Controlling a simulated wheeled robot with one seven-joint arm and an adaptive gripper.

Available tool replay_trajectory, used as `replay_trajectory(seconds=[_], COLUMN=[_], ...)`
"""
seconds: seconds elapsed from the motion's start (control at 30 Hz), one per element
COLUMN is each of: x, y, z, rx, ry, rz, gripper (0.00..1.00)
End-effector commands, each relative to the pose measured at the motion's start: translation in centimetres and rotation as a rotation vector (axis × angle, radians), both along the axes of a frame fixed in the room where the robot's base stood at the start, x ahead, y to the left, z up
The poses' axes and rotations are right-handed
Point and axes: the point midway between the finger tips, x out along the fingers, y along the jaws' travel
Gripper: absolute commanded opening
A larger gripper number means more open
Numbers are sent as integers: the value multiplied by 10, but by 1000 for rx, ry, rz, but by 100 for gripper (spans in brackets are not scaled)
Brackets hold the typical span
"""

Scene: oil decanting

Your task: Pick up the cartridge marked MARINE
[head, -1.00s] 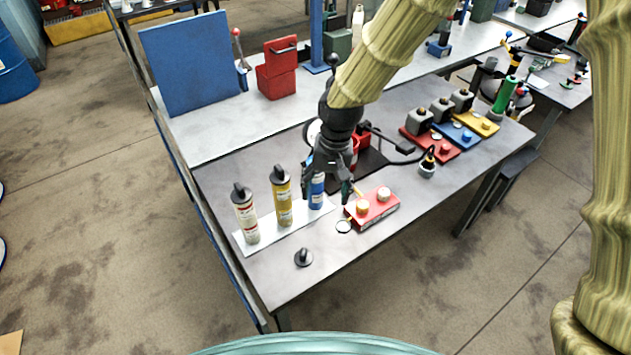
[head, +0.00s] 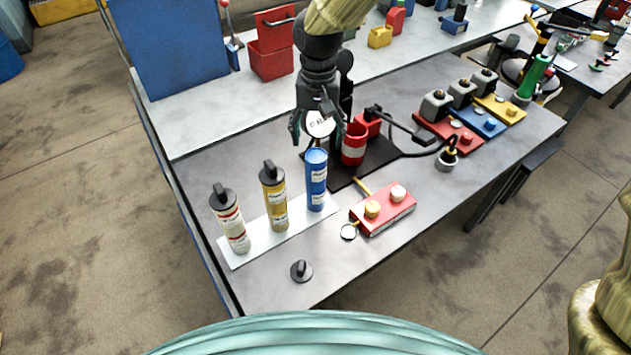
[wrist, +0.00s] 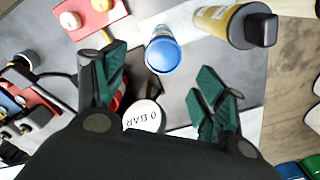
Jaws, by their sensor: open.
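Three upright cartridges stand in a row on a white strip (head: 258,238): a cream one with red marks (head: 231,225), a yellow one (head: 275,203) and a blue one (head: 316,182). Their label words are too small to read, so I cannot tell which says MARINE. The cream and yellow ones have black caps; the blue one shows a bare blue top. My gripper (head: 318,134) is open and empty, just above and behind the blue cartridge. In the wrist view, the blue top (wrist: 162,55) appears just beyond the gap between my fingers (wrist: 160,78), with the yellow cartridge to its right.
A loose black cap (head: 301,271) lies at the table front. A red box with two knobs (head: 383,208) stands right of the cartridges. A red cup-like part (head: 354,146) and a round gauge marked 0 BAR (wrist: 146,116) are close to my gripper.

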Motion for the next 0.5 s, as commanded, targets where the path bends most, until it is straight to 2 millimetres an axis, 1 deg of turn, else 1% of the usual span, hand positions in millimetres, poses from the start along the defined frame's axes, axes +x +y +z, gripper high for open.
replay_trajectory(seconds=[0.17, 0.4, 0.5], x=[-1, -1, -1], y=[-1, -1, -1], z=[-13, -43, -51], rx=[-1, -1, -1], ry=[2, 2, 2], rz=[-3, -2, -1], gripper=[71, 71, 71])
